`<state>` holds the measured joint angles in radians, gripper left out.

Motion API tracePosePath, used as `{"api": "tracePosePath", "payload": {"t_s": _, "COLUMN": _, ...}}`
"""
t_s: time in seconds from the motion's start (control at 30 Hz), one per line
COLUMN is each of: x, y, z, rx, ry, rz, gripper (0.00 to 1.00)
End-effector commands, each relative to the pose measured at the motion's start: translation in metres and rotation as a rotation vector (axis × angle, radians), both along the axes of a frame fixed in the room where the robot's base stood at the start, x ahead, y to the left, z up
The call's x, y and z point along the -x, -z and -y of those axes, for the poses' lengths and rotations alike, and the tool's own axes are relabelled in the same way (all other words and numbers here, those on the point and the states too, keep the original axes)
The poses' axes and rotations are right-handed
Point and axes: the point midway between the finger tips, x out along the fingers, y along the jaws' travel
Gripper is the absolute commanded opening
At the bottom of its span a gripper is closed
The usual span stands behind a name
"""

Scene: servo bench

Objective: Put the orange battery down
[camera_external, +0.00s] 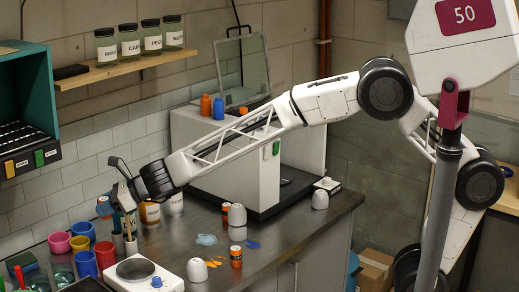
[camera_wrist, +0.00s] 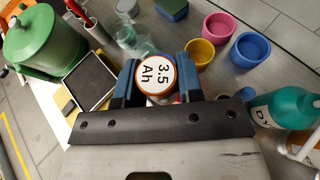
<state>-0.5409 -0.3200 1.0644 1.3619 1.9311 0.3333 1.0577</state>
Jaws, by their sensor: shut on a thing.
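My gripper (camera_wrist: 157,68) is shut on the orange battery (camera_wrist: 156,77). The battery's round white end, marked "3.5 Ah" with an orange rim, faces the wrist camera between the two blue fingers. In the external view my gripper (camera_external: 111,203) is at the left, over the back left of the bench, near the coloured cups. There the held battery shows only as a small orange patch (camera_external: 103,200), partly hidden by the fingers. The gap below it cannot be judged. Other orange batteries stand on the bench, one at its middle (camera_external: 226,212) and one nearer the front (camera_external: 236,257).
Pink (camera_wrist: 219,28), yellow (camera_wrist: 200,54) and blue (camera_wrist: 250,50) cups, clear cups (camera_wrist: 133,38) and a teal bottle (camera_wrist: 284,107) crowd around. A green canister (camera_wrist: 42,45) is at left. A white scale (camera_external: 143,274) stands in front. Bare bench (camera_external: 290,232) shows at right.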

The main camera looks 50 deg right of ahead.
Motion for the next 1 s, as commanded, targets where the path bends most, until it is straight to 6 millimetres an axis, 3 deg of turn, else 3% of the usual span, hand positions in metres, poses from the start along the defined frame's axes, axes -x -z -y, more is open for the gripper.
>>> {"api": "tracePosePath", "payload": {"t_s": 0.3, "x": 0.028, "y": 0.008, "z": -0.03, "rx": -0.002, "ry": 0.078, "rz": 0.001, "gripper": 0.08}}
{"api": "tracePosePath", "payload": {"t_s": 1.0, "x": 0.066, "y": 0.024, "z": -0.061, "rx": -0.002, "ry": 0.163, "rz": 0.002, "gripper": 0.08}}
